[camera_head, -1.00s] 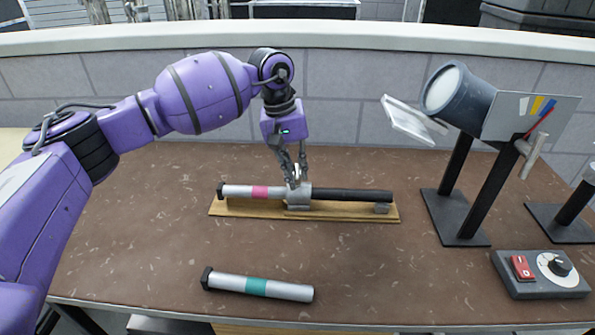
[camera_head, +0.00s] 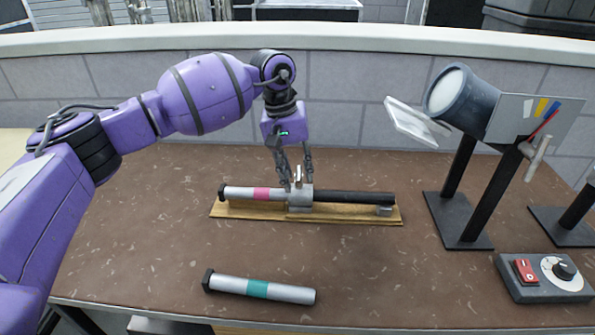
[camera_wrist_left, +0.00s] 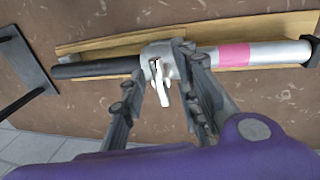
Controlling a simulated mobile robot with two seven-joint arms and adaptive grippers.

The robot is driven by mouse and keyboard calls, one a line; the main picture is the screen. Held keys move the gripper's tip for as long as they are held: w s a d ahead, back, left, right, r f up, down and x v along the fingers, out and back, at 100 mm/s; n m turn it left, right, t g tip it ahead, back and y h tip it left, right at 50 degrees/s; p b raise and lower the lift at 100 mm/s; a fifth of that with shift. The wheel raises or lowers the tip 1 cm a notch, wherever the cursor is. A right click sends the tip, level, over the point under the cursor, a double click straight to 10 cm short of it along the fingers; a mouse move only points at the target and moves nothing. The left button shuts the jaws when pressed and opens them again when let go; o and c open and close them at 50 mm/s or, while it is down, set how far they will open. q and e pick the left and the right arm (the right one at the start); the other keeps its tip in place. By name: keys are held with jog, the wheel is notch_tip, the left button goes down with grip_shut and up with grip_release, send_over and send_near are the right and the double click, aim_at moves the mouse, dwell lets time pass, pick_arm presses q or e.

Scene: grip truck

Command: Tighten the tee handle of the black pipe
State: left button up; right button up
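The black pipe (camera_head: 350,197) lies level on a wooden board (camera_head: 230,210), with its left end at a grey metal clamp (camera_head: 300,199). A small pale tee handle (camera_head: 298,175) stands on top of the clamp; it also shows in the left wrist view (camera_wrist_left: 160,82). A silver pipe with a pink band (camera_head: 240,193) runs out of the clamp's other side. My left gripper (camera_head: 296,178) points down over the clamp. Its fingers are spread, one on each side of the tee handle, with gaps visible in the left wrist view (camera_wrist_left: 158,65). My right gripper is not in view.
A silver pipe with a teal band (camera_head: 260,288) lies near the table's front edge. A lamp-like device (camera_head: 455,100) on black stands is at the right, with a switch box (camera_head: 543,277) in front. The brown table between the board and front pipe is clear.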

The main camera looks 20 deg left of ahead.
pick_arm(q)
jog(key=shift+r, duration=0.1)
notch_tip(320, 180, up, 12)
jog(key=a, duration=0.2)
jog(key=shift+s+f, duration=0.2)
jog(key=shift+s, duration=0.15)
jog(key=shift+a, duration=0.1)
